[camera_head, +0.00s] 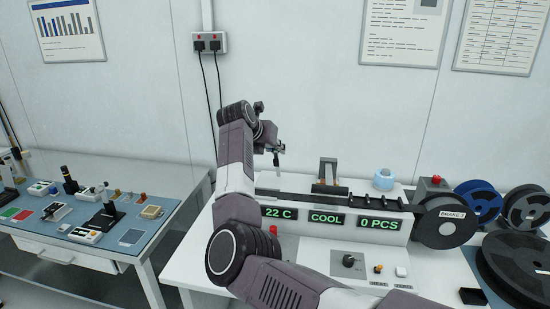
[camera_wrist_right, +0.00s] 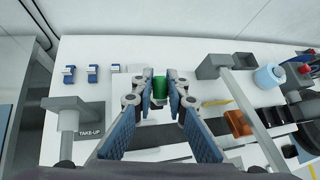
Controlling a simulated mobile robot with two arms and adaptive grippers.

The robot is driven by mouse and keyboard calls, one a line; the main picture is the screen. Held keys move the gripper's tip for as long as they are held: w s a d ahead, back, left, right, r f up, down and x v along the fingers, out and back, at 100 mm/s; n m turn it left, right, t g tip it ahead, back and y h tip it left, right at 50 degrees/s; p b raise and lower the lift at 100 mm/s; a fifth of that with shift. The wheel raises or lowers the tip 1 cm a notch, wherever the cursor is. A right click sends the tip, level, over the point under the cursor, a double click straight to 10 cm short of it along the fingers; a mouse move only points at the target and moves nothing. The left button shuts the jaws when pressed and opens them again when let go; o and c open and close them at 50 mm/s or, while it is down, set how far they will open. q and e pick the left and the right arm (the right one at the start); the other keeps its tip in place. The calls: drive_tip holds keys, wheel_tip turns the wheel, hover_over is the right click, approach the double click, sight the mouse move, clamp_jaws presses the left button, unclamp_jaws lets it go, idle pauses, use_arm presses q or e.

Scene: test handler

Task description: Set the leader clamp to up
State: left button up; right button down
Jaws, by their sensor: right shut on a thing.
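My right gripper (camera_wrist_right: 160,92) is shut on a small green knob (camera_wrist_right: 160,86), which I take to be the handle of the leader clamp. The knob sits between the two fingertips above the white machine top in the right wrist view. In the head view my right gripper (camera_head: 278,147) is at the far left end of the machine, behind the dark track (camera_head: 320,197); the knob cannot be made out there. The clamp's body and position are mostly hidden by the fingers. My left gripper is not in view.
A grey post labelled TAKE-UP (camera_wrist_right: 68,115) and several small blue-and-white parts (camera_wrist_right: 92,73) are left of the gripper. An orange block (camera_wrist_right: 238,123), grey block (camera_wrist_right: 212,66) and pale blue roll (camera_wrist_right: 268,76) are to the right. Displays (camera_head: 327,218) line the machine front.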

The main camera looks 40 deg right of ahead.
drive_tip(key=shift+w+d+r, duration=0.3)
drive_tip(key=shift+w+d, duration=0.15)
drive_tip(key=shift+d, duration=0.2)
drive_tip(key=c, duration=2.2)
unclamp_jaws()
drive_tip(key=shift+o, duration=1.3)
drive_tip(key=shift+f, duration=0.15)
drive_tip(key=shift+a, duration=0.15)
drive_tip(key=v, duration=1.1)
drive_tip(key=shift+a+r, duration=0.15)
drive_tip(key=shift+r, duration=0.2)
drive_tip(key=shift+s, duration=0.15)
